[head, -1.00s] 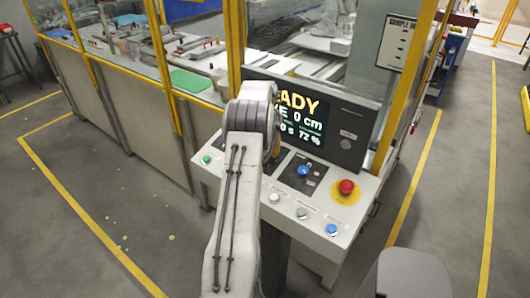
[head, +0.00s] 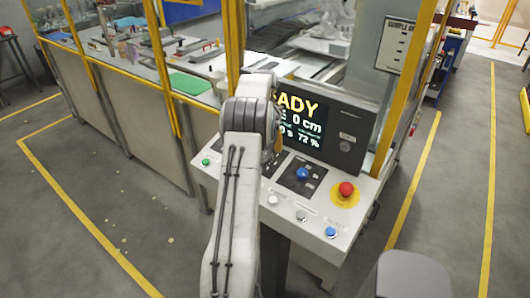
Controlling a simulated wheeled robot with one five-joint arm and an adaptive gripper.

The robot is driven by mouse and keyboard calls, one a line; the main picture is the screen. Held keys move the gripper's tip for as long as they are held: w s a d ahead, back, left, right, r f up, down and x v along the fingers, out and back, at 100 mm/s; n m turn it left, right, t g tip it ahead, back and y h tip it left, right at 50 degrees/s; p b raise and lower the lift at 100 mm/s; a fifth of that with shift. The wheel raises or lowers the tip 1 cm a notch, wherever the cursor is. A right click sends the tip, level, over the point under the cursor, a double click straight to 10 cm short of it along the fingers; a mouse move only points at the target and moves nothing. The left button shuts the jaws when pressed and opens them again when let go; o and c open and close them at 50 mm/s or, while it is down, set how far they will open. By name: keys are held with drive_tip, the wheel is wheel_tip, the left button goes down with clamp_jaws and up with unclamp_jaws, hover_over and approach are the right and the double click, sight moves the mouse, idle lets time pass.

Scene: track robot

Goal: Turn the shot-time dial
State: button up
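The white control panel (head: 345,208) stands in front of me below a dark screen (head: 303,124). The screen shows "ADY", "0 cm" and "72 %", its left part covered by my arm. A blue knob (head: 302,174) sits on a dark plate in the middle of the panel. Another dark plate lies left of it, mostly behind my arm. I cannot read any label, so I cannot tell which control is the shot-time dial. My gripper is over the panel, left of the blue knob, almost wholly hidden behind my arm; its fingers cannot be made out.
A red button (head: 346,189) on a yellow disc is at the panel's right. A green button (head: 206,162) is at its left end, and white, grey and blue buttons line the front edge. A yellow-framed enclosure (head: 232,50) stands behind. Grey floor is free on both sides.

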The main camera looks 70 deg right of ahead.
wheel_tip(320, 180, up, 8)
drive_tip(key=a, duration=0.1)
drive_tip(key=shift+s+f, duration=0.15)
idle(0.4)
